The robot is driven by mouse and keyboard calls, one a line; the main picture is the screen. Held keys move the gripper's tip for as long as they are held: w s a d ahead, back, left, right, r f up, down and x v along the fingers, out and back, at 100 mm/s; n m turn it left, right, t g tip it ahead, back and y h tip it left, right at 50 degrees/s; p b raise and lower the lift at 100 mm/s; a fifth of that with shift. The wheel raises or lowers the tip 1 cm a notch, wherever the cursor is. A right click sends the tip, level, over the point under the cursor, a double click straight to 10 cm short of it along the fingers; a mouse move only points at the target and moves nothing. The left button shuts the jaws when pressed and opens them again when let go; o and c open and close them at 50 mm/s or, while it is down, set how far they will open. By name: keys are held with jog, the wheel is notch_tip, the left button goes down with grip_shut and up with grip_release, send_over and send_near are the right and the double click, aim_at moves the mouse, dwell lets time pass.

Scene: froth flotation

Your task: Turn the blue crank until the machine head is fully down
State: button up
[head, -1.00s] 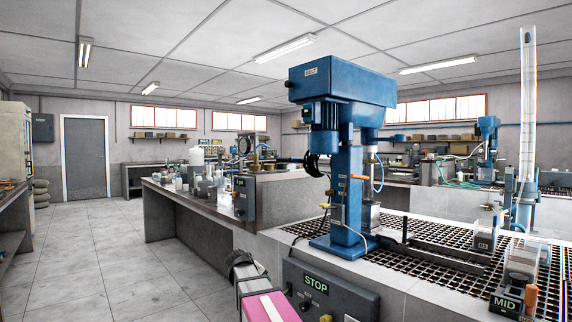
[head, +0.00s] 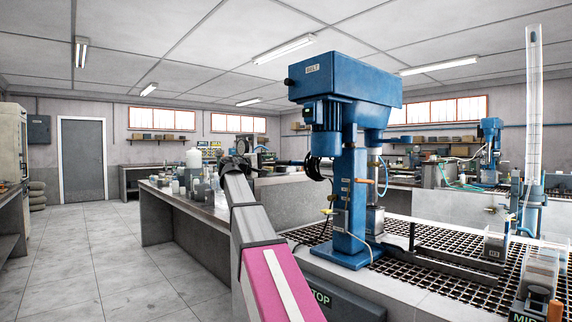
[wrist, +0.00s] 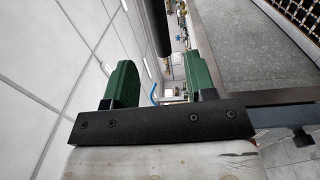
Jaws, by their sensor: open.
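The blue machine head (head: 345,85) sits high on its blue column (head: 350,195), right of centre in the head view. A dark, looped part (head: 318,168) and a thin bluish rod (head: 286,163) show at the column's left side; the rod may be the crank, but I cannot tell for sure. My gripper (head: 236,165) is raised left of the column, small and dark there. In the wrist view its two green fingers (wrist: 158,82) stand apart with nothing held between them. A dark rounded bar (wrist: 155,28) shows just beyond the fingers; I cannot tell if it is the crank handle.
The machine stands on a bench with dark grating (head: 430,245). A control box marked STOP (head: 340,300) is on its front. A tall clear tube (head: 533,110) rises at the right. A bench with glassware (head: 195,180) stands behind my arm. The floor at left is clear.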

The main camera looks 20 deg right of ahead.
aim_at(281, 162)
jog(key=x, duration=1)
jog(key=shift+w+d+r, duration=0.1)
jog(key=shift+d, duration=0.2)
grip_shut()
